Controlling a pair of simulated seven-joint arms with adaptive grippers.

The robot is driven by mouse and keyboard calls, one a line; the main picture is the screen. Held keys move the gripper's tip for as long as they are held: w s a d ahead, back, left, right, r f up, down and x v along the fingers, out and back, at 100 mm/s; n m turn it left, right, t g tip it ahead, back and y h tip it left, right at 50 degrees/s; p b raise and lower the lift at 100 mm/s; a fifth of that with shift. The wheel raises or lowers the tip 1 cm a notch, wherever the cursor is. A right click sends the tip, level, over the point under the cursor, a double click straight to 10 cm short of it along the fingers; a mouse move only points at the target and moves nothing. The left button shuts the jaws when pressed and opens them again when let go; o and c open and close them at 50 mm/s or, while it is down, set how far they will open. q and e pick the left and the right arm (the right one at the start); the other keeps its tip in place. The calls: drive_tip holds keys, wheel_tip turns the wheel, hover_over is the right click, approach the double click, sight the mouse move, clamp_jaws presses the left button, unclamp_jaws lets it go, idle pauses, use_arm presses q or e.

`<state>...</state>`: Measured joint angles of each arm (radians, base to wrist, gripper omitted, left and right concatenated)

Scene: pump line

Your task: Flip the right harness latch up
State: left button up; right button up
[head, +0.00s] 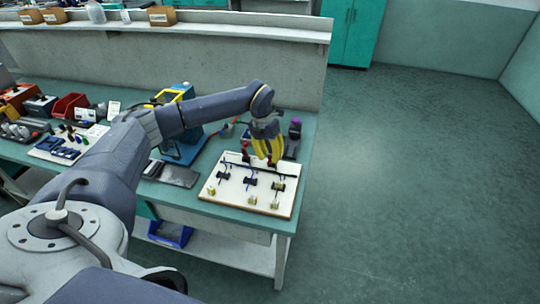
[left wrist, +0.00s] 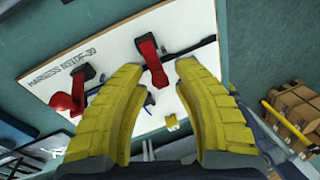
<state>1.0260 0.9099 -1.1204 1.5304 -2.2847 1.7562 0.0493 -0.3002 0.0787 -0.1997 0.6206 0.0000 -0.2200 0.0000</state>
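The white harness board (head: 235,194) lies on the bench's right end and carries a black cable and several dark clips. My left gripper (head: 268,160) is above its back edge, fingers pointing down. In the left wrist view, the board (left wrist: 120,50) shows a red latch (left wrist: 151,62) just beyond and between the two yellow fingertips (left wrist: 158,67). The fingers are apart with nothing gripped; contact with the latch cannot be told. A second red latch (left wrist: 82,75) is to the left, near the printed label. My right gripper is not in view.
A blue machine with a yellow frame (head: 185,105) stands left of the board, with a dark tray (head: 180,175) in front. A red bin (head: 70,105) and parts are farther left. A low wall (head: 200,60) runs behind the bench. Floor to the right is clear.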

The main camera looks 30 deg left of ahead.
use_arm(q)
clamp_jaws()
drive_tip(key=shift+w+g, duration=0.15)
drive_tip(key=shift+g, duration=0.15)
idle(0.7)
drive_tip(key=shift+w+a+r+g+h, duration=0.15)
drive_tip(key=shift+w+g+h, duration=0.2)
drive_tip(key=shift+g, duration=0.3)
drive_tip(key=shift+w+a+r+g+h, duration=0.15)
drive_tip(key=shift+w+g, duration=0.25)
drive_tip(key=shift+g, duration=0.25)
drive_tip(key=shift+w+g, duration=0.3)
drive_tip(key=shift+g, duration=0.3)
drive_tip(key=shift+w+a+n+g+h, duration=0.3)
drive_tip(key=shift+w+g+h, duration=0.25)
drive_tip(key=shift+g, duration=0.55)
drive_tip(key=c, duration=0.5)
unclamp_jaws()
drive_tip(key=o, duration=0.8)
